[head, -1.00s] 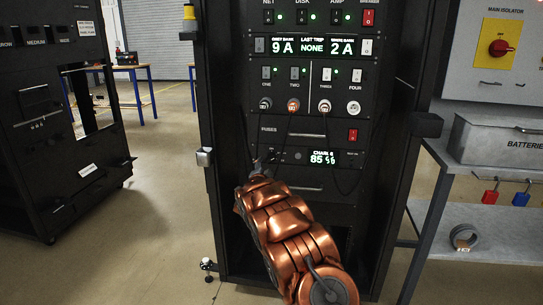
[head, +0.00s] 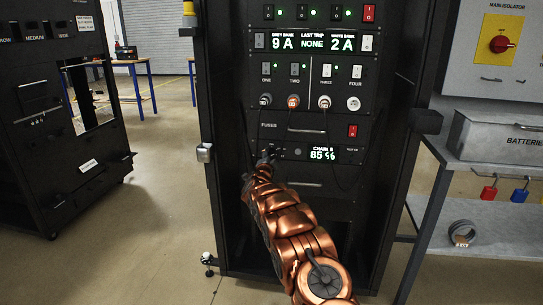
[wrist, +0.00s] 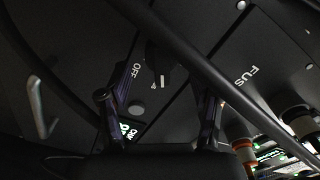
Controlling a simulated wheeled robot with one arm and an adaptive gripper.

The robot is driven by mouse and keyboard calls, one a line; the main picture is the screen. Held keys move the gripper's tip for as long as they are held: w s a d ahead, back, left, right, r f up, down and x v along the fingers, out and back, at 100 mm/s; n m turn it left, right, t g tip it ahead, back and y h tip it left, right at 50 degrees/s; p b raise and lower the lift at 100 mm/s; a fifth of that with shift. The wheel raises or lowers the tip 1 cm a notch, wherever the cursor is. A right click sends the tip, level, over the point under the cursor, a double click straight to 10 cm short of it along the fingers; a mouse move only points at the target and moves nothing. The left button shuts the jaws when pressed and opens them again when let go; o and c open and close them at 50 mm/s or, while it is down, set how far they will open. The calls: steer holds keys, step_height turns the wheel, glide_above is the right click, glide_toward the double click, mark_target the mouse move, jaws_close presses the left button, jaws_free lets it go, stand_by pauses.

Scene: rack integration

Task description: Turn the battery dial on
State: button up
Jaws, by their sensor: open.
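The battery dial (wrist: 161,72) is a small black knob on the black panel in the wrist view. A white mark shows at its edge, near the printed word OFF; its exact setting is hard to tell. My gripper (wrist: 168,84) is open, with one dark finger on each side of the dial. I cannot tell whether either finger touches it. In the head view my gripper (head: 268,156) is at the left of the panel below the FUSES label and hides the dial. The charge display (head: 323,153) reads 85%, right of my gripper.
Loose cables (wrist: 205,75) cross the wrist view in front of the panel. Plugs (head: 293,101) and switches sit above on the rack (head: 213,190). A handle (head: 306,130) and a red switch (head: 353,131) are close by. A bench (head: 490,225) stands at the right.

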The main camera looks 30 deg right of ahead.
steer(key=shift+w+d+r, duration=0.1)
steer(key=shift+w+d, duration=0.15)
steer(key=shift+w, duration=0.25)
steer(key=shift+w+d, duration=0.4)
steer(key=shift+d, duration=0.05)
steer(key=c, duration=1.1)
steer(key=shift+p, duration=0.3)
